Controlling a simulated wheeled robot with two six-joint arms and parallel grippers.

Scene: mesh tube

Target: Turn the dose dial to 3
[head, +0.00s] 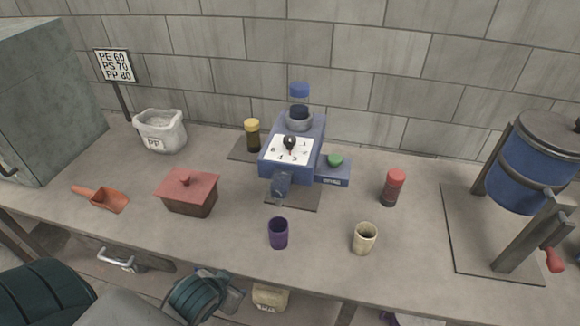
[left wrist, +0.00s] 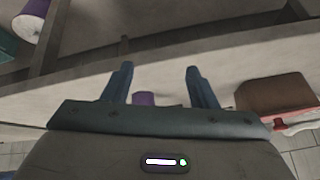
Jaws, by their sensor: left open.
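The dose dial (head: 290,143) is a black knob on a white numbered face (head: 280,155), on the front of a blue machine (head: 309,132). A small red mark shows on the knob's lower side, but which number it points at is too small to tell. My left gripper (head: 232,293) is low at the front edge of the table, well apart from the dial. In the left wrist view its two fingers (left wrist: 160,84) are spread with nothing held between them. The dial does not show in the left wrist view. My right gripper is not in view.
A purple cup (head: 278,233) and a cream cup (head: 364,239) stand in front of the machine. A red-lidded brown box (head: 189,198) and an orange scoop (head: 104,199) are left. A red jar (head: 394,187) and a blue drum (head: 537,165) are right. A green button (head: 335,160) sits beside the machine.

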